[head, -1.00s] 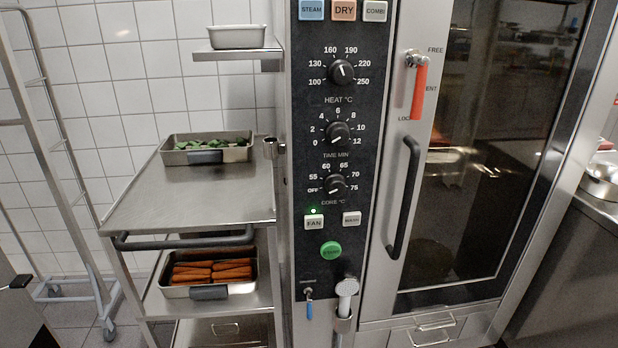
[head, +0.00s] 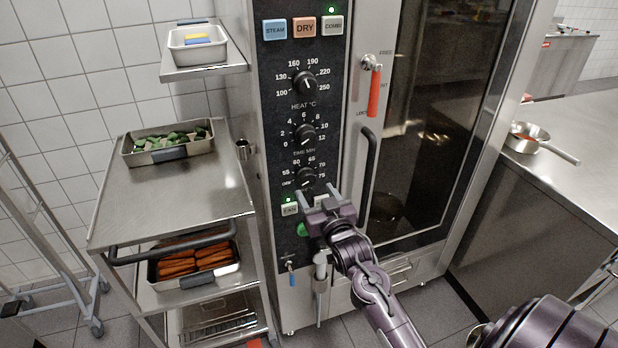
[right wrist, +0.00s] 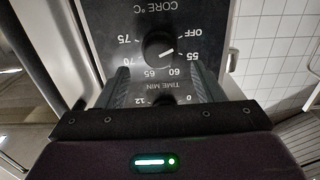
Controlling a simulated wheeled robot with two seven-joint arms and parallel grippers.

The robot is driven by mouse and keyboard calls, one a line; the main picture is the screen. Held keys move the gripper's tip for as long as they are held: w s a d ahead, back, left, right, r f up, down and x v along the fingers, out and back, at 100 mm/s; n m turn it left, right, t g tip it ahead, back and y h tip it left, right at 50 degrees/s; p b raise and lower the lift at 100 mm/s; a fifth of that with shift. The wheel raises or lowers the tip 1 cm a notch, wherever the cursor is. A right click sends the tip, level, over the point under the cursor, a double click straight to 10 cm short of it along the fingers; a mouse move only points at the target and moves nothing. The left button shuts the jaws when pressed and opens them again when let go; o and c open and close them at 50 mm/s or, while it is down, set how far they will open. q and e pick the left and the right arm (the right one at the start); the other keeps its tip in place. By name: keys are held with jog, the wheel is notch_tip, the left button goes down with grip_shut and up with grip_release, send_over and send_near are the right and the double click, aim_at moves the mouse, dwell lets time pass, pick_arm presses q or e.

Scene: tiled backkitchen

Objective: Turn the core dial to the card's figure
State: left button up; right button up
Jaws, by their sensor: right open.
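The black core dial (head: 305,181) is on the oven's dark control panel, below the heat and time dials. In the right wrist view the core dial (right wrist: 158,47) shows upside down; its white mark points toward the OFF–55 side, but the exact figure is hard to tell. My right gripper (head: 318,195) is open in front of the panel, just below and right of the dial. In the right wrist view its fingertips (right wrist: 159,72) are on either side of the dial's line, apart from it and empty. I see no card. My left gripper is not in view.
The heat dial (head: 304,83) and time dial (head: 304,133) are above. The oven door handle (head: 370,175) and red-handled latch (head: 374,92) stand to the right. A steel cart (head: 180,205) with trays is on the left. A hand shower (head: 320,270) hangs below.

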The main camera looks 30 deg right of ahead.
aim_at(309, 181)
jog(key=p+x, duration=0.1)
jog(key=x, duration=0.4)
jog(key=shift+w+d, duration=0.1)
jog(key=shift+w, duration=0.25)
jog(key=shift+s, duration=0.1)
jog(key=c, duration=1)
